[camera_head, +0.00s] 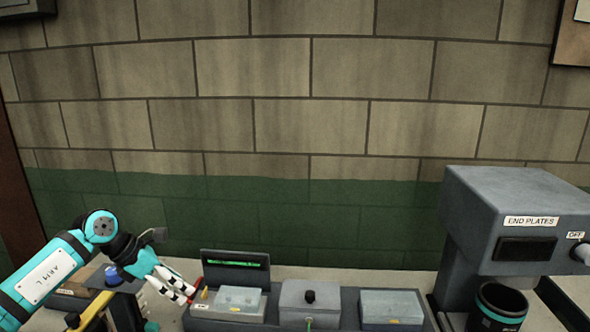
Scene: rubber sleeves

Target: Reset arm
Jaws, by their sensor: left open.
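My left gripper (180,290) hangs off the end of the teal arm marked "ARM L", at the lower left. Its white, dark-banded fingers point down and right and are open, and I see nothing held between them. The fingertips are just left of the grey bench fixture (345,312); I cannot tell whether they touch it. A small red part (195,291) shows beside the fingertips, partly hidden. My right gripper is not in view.
The fixture carries a green-lit display (236,264), a pale clear block (239,300), a knobbed box (309,303) and a grey block (391,306). The "END PLATES" machine (520,205) stands right, a dark cup (501,304) below. Yellow parts (93,311) sit by my left arm.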

